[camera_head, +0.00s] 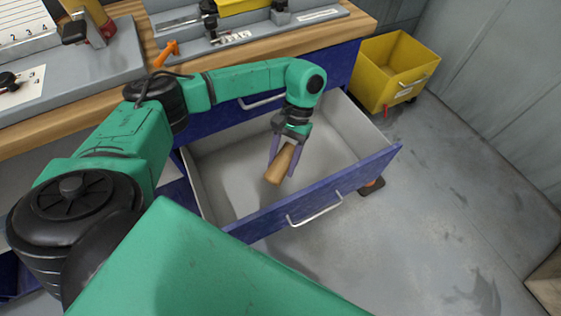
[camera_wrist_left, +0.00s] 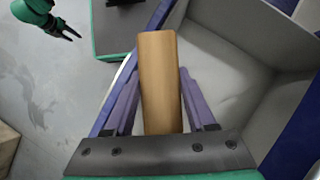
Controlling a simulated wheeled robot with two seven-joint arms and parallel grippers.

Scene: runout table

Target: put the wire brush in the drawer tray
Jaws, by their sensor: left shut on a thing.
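The wire brush shows as a tan wooden block or handle (camera_head: 280,164); I cannot make out its bristles. My left gripper (camera_head: 283,158) is shut on it and holds it over the open drawer, tilted in the head view. The brush also shows between the purple fingers in the left wrist view (camera_wrist_left: 160,85). The drawer tray (camera_head: 225,180) is pulled out, grey inside with a blue front, and its visible floor looks empty. I cannot tell the exact height of the brush above the floor. My right gripper (camera_wrist_left: 66,31) shows small in the left wrist view, its fingers apart and empty.
The drawer's blue front (camera_head: 345,188) has a metal handle (camera_head: 315,209). The wooden bench top (camera_head: 155,50) with grey fixtures lies behind. A yellow bin (camera_head: 372,75) stands on the floor beyond the drawer's right end. The floor at right is mostly clear.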

